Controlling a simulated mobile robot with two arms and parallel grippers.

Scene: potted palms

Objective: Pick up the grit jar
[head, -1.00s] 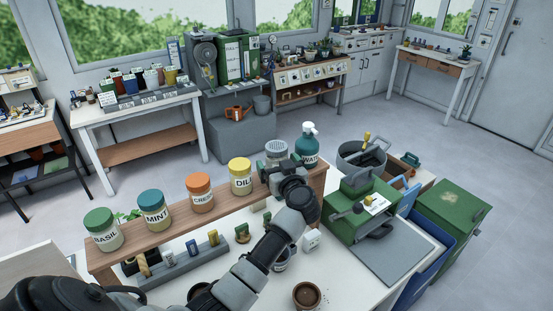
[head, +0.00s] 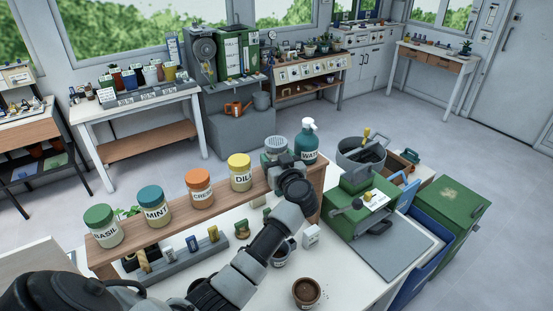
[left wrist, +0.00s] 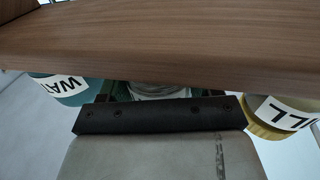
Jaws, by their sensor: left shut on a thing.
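The grit jar, with a grey perforated lid (head: 276,143), is on the right part of the wooden shelf (head: 228,209), between the yellow-lidded DILL jar (head: 240,173) and the teal WATER bottle (head: 308,142). My left gripper (head: 279,158) is shut on the jar, and the hand hides most of its body and its label. In the left wrist view, which is upside down, a strip of the jar (left wrist: 160,91) shows between the dark fingers. I cannot tell whether its base is clear of the shelf. My right gripper is not in view.
CRESS (head: 200,190), MINT (head: 154,206) and BASIL (head: 103,226) jars line the shelf to the left. A green box (head: 362,205) stands right of the shelf. A brown pot (head: 306,292) sits on the white bench below. Open floor lies behind the shelf.

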